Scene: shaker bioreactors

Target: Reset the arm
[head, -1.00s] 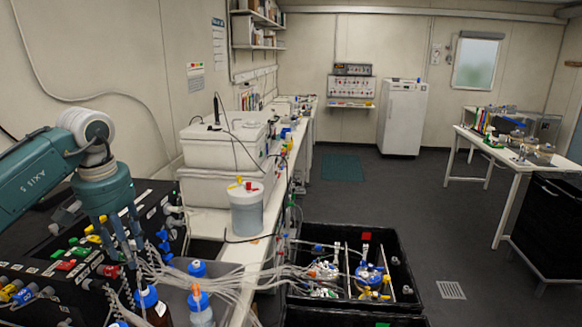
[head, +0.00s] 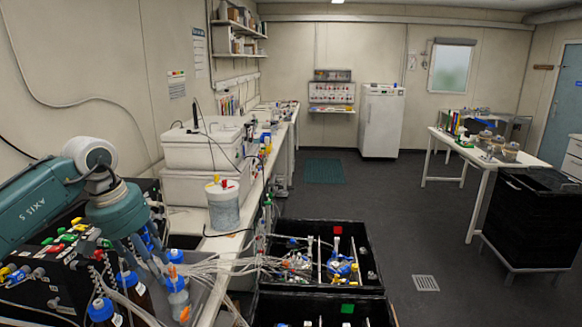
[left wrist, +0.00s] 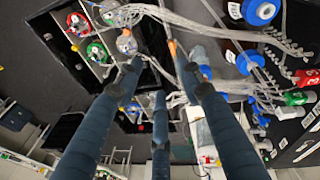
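My left arm comes in from the left in the head view. Its teal gripper (head: 148,262) points down over the near end of the bench, beside bottles with blue caps (head: 102,309) and clear tubing (head: 215,265). In the left wrist view its three dark fingers (left wrist: 160,72) are spread apart with nothing clearly held between them. Tubes and blue-capped bottles (left wrist: 250,62) show beyond the fingertips; whether a finger touches a tube I cannot tell. My right gripper is not in view.
A black pump box with coloured connectors (head: 50,287) lies under my arm. Black crates (head: 376,270) with tubed vessels stand right of the bench. A white bucket (head: 223,208) and white boxes (head: 190,190) stand behind. Open floor (head: 400,215) lies to the right.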

